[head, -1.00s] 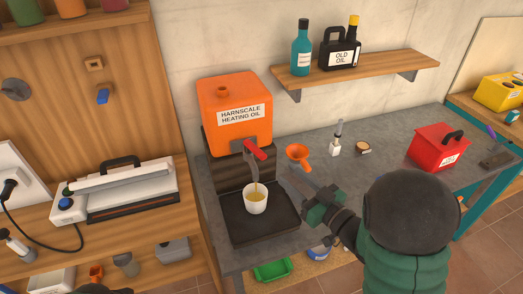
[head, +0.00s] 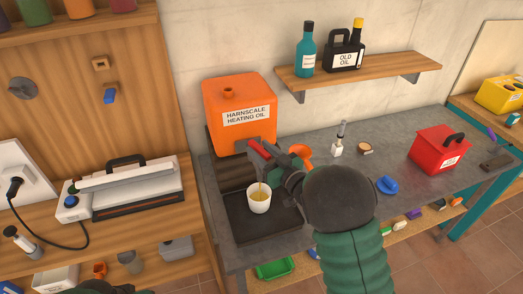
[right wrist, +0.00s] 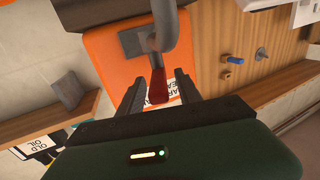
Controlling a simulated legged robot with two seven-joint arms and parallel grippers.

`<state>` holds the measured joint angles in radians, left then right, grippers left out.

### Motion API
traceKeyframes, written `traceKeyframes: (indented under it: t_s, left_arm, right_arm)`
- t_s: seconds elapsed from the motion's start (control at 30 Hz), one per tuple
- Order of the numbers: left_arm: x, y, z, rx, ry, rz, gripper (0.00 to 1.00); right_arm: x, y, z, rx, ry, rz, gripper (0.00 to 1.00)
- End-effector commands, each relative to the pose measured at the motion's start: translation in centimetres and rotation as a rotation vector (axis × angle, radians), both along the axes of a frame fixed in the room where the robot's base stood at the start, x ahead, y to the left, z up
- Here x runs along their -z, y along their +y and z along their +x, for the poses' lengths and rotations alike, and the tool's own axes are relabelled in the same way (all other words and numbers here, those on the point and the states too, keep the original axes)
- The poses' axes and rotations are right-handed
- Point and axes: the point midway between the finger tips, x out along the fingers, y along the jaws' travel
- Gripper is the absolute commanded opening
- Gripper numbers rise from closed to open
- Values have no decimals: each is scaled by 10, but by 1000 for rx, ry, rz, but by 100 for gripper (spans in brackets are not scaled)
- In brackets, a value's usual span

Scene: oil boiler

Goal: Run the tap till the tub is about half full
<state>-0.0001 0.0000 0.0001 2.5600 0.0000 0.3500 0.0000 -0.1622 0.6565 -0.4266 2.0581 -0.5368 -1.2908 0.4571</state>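The orange heating-oil tank (head: 238,98) stands on a dark block, its tap at the front with a red lever (head: 259,150). A thin golden stream runs from the tap into a white tub (head: 258,204), which stands upright on the dark tray (head: 236,228). Golden oil shows inside the tub; its exact level is hard to read. My right gripper (head: 288,170) is at the tap. In the right wrist view, its two fingers (right wrist: 160,92) are apart, on either side of the red lever (right wrist: 158,85), with gaps visible.
An orange funnel (head: 301,153) stands just behind my right gripper. A shelf (head: 360,72) with bottles hangs above. A sealing machine (head: 125,185) is left.

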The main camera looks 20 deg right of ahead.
Motion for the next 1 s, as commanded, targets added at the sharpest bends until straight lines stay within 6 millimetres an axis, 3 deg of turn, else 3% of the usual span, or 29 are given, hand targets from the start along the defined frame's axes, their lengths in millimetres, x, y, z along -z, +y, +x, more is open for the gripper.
traceKeyframes:
  t_s: [0.03, 0.3, 1.0]
  left_arm:
    - [0, 0, 0, 0, 0, 0, 44]
    - [0, 0, 0, 0, 0, 0, 44]
    - [0, 0, 0, 0, 0, 0, 44]
  right_arm:
    - [0, 0, 0, 0, 0, 0, 34]
    - [0, 0, 0, 0, 0, 0, 0]
    - [1, -1, -1, 1, 3, -1, 0]
